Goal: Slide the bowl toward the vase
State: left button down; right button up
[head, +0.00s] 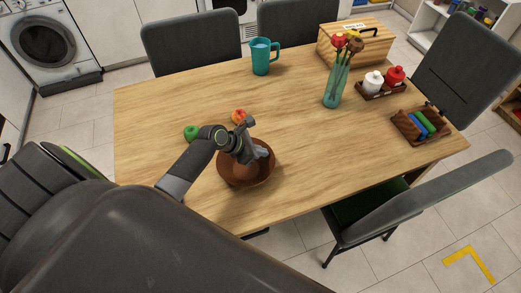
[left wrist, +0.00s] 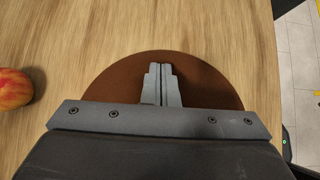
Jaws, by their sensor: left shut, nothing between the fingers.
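A brown bowl (head: 236,180) stands on the wooden table near its front edge. A teal glass vase (head: 333,92) with several flowers stands further back and to the right, with clear tabletop between them. My left gripper (head: 262,153) is shut and empty, over the bowl in the head view. In the left wrist view the shut fingers (left wrist: 162,84) appear in front of the brown bowl (left wrist: 205,75). I cannot tell whether they touch it. The gripper and arm hide part of the bowl. My right gripper is not in view.
A red-yellow apple (head: 239,116) and a green apple (head: 191,132) lie beside the bowl. A teal mug (head: 262,57), a bread box (head: 372,45), a condiment tray (head: 369,93) and a wooden tray (head: 405,128) stand towards the back and right. Chairs surround the table.

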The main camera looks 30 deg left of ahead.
pick_arm(q)
jog(key=shift+w+d+r+p, duration=0.15)
jog(key=shift+w+d+p, duration=0.1)
jog(key=shift+w+p, duration=0.1)
jog(key=w+d+p, duration=0.1)
jog(key=w+d, duration=0.2)
jog(key=w+d+p, duration=0.1)
jog(key=w+d, duration=0.2)
jog(key=w, duration=0.1)
jog(key=shift+w+d+p, duration=0.2)
jog(key=shift+p, duration=0.1)
jog(key=w+d, duration=0.2)
jog(key=w, duration=0.1)
jog(key=w+d+b, duration=0.1)
jog(key=w+d, duration=0.2)
jog(key=w+d+b, duration=0.1)
jog(key=w+d, duration=0.1)
jog(key=w, duration=0.1)
jog(key=shift+d, duration=0.35)
jog(key=shift+s+a, duration=0.1)
